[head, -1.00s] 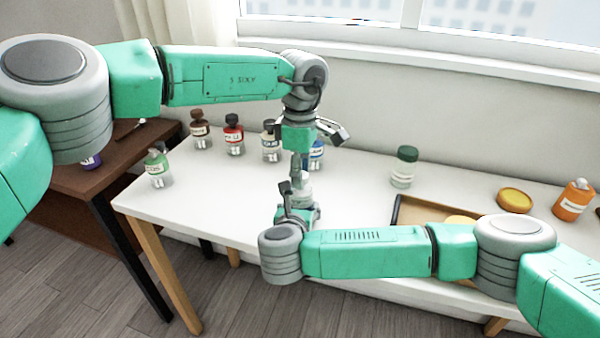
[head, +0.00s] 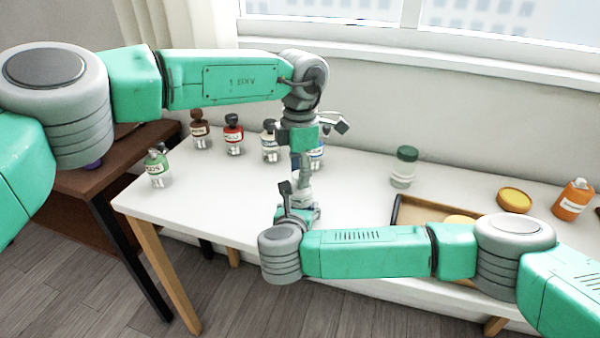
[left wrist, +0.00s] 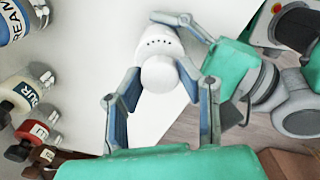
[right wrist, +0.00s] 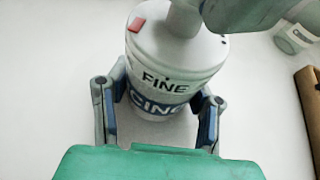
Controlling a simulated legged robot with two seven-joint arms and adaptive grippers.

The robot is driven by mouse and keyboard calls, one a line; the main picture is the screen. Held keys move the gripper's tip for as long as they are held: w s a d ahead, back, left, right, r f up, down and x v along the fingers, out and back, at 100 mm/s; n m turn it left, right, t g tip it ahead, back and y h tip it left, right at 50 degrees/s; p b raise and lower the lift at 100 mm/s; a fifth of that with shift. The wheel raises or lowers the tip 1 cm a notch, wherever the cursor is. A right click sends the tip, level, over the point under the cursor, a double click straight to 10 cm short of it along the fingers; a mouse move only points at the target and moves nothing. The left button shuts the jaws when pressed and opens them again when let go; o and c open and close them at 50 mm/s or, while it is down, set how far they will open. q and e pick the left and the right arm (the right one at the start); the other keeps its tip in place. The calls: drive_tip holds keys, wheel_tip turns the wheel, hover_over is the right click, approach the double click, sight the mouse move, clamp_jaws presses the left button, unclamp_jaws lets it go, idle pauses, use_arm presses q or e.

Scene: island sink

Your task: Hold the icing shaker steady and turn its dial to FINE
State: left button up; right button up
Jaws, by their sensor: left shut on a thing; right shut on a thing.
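The icing shaker stands upright on the white table, mostly hidden by my grippers in the head view (head: 301,190). In the right wrist view the shaker (right wrist: 160,62) shows a blue band and the word FINE below its lid; a red mark sits on the lid's rim, left of FINE. My right gripper (right wrist: 160,105) is shut around the shaker's body, a finger on each side. In the left wrist view the round white knob of the dial (left wrist: 162,73) lies between the fingers of my left gripper (left wrist: 162,82), shut on it from above. Holes show in the lid.
Several labelled bottles, including a red one (head: 234,140) and a green one (head: 157,168), stand left and behind. A green-lidded jar (head: 404,167), a brown tray (head: 400,206), a yellow lid (head: 514,199) and an orange bottle (head: 573,200) are on the right. The table's left-middle is clear.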

use_arm(q)
drive_tip(key=shift+w+n, duration=0.1)
drive_tip(key=shift+n, duration=0.3)
use_arm(e)
drive_tip(key=shift+s+a, duration=0.1)
use_arm(q)
drive_tip(key=shift+a, duration=0.1)
drive_tip(key=o, duration=1.1)
drive_tip(key=shift+o, duration=0.2)
drive_tip(key=shift+r, duration=0.1)
drive_tip(key=shift+r, duration=0.35)
wheel_tip(320, 180, up, 11)
